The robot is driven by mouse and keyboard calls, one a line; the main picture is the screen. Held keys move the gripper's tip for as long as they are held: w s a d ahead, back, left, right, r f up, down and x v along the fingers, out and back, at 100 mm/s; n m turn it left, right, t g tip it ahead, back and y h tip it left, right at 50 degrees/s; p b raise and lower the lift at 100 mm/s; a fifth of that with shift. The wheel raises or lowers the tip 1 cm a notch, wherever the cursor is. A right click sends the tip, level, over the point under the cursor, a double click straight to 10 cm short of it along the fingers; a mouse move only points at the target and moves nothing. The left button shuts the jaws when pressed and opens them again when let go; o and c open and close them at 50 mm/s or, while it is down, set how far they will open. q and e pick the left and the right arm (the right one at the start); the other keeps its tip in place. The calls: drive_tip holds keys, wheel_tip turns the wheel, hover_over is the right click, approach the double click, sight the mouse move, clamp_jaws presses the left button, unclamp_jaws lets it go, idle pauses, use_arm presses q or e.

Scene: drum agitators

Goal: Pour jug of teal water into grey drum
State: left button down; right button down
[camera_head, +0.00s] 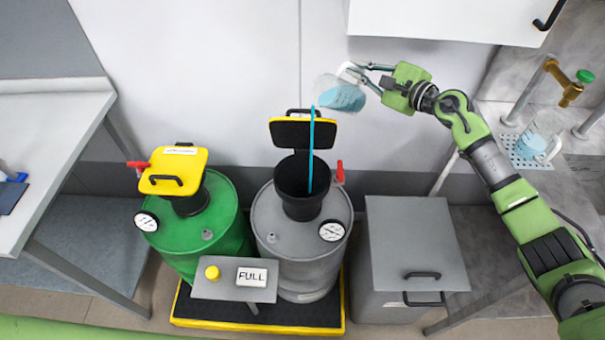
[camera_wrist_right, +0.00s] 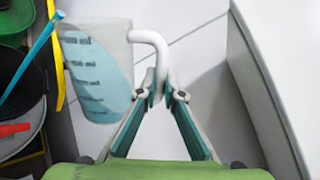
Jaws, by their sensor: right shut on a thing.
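My right gripper (camera_head: 368,73) is shut on the white handle of a clear jug (camera_head: 342,95) of teal water. The jug is tilted above the grey drum (camera_head: 309,243), and a thin teal stream (camera_head: 311,145) runs from it down into the drum's black funnel (camera_head: 303,190). The funnel's yellow-edged lid (camera_head: 302,133) is swung up. In the right wrist view the jug (camera_wrist_right: 97,65) shows teal water and level marks, with the gripper (camera_wrist_right: 158,85) on its handle. My left gripper is not in view.
A green drum (camera_head: 205,245) with its yellow lid (camera_head: 175,168) down stands left of the grey drum. A FULL sign (camera_head: 252,277) and yellow button (camera_head: 212,272) are in front. A grey bin (camera_head: 415,245) stands right. Another jug (camera_head: 535,140) sits under a brass tap (camera_head: 568,88).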

drive_tip(key=shift+r, duration=0.1)
drive_tip(key=shift+a+p, duration=0.25)
drive_tip(key=shift+p, duration=0.05)
drive_tip(key=shift+d, duration=0.1)
drive_tip(key=shift+s+a+r+n+p, duration=0.1)
drive_tip(key=shift+s+a+n+p, duration=0.1)
drive_tip(key=shift+n+p, duration=0.15)
drive_tip(key=shift+w+d, duration=0.15)
idle(0.3)
drive_tip(key=shift+a+p, duration=0.3)
drive_tip(key=shift+p, duration=0.05)
drive_tip(key=shift+d, duration=0.1)
drive_tip(key=shift+d, duration=0.15)
drive_tip(key=shift+n+p, duration=0.25)
drive_tip(key=shift+p, duration=0.05)
